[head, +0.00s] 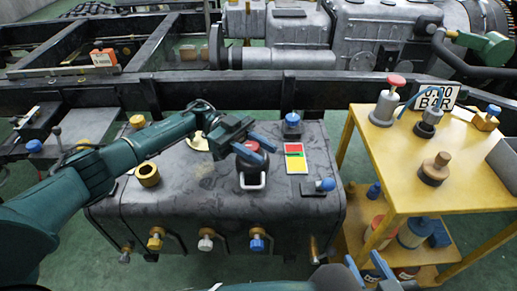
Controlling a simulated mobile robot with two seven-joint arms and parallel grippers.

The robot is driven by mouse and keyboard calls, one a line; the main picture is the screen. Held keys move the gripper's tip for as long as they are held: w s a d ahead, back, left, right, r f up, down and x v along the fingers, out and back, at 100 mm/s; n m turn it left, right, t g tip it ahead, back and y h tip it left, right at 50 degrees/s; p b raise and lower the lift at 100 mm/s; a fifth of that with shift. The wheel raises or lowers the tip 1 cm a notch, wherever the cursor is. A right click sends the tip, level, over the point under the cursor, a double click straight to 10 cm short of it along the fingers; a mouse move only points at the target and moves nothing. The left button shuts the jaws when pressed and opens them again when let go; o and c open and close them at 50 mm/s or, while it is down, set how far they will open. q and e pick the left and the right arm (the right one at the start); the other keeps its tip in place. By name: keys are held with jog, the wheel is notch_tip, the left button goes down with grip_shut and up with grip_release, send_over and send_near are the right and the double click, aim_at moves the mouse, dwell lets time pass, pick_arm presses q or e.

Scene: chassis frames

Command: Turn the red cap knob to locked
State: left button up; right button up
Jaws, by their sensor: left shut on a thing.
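The red cap knob (249,147) stands on top of the dark grey tank (205,187), right of its middle. A dark body and a pale loop (252,184) show below the red cap. My left gripper (258,143) reaches in from the left and is shut on the knob, with a blue finger on either side of the red cap. The fingers hide part of the cap, and I cannot read its lock position.
Blue-capped fittings (292,121) and a brass ring (147,174) stand on the tank, with several valves along its front. A black chassis rail (205,90) runs behind.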

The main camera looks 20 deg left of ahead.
pick_arm(q)
jog(key=o, duration=1)
jog(key=b+v, duration=0.2)
jog(key=v, duration=0.5)
jog(key=shift+w+a, duration=0.1)
jog(key=shift+a, duration=0.1)
pick_arm(e)
jog(key=shift+w+a+f+n+t, duration=0.1)
jog(key=shift+w+f+n+t, duration=0.2)
jog(key=shift+w+t, duration=0.2)
